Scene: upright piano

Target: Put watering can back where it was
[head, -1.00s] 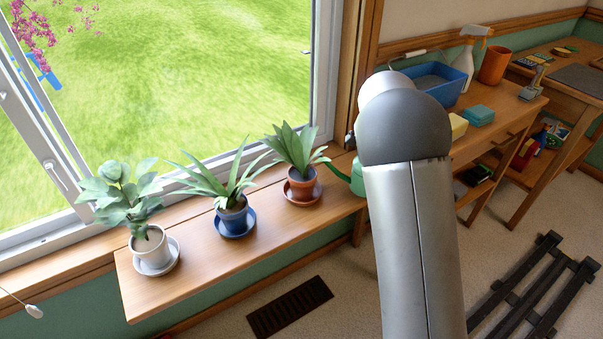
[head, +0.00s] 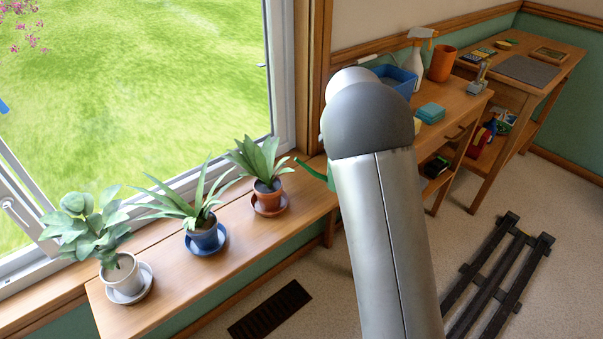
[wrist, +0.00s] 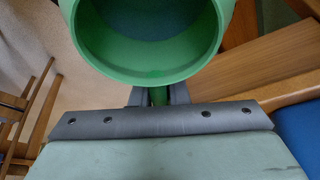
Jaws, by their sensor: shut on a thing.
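The green watering can (head: 315,172) shows only in part in the head view, past the right side of the terracotta pot; my arm hides the rest. In the wrist view its round, open body (wrist: 148,72) fills the top middle, just beyond the fingers. My gripper (wrist: 158,96) is shut on a narrow green part of the can, probably its handle. The gripper itself is hidden behind my arm in the head view. I cannot tell whether the can touches a surface.
Three potted plants on saucers stand along the window shelf (head: 165,275). To the right, a wooden bench (head: 462,105) holds a blue tub (head: 396,80), a spray bottle (head: 417,58), an orange pot (head: 442,63) and teal sponges (head: 430,112). A dark slatted rack (head: 497,275) lies on the floor.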

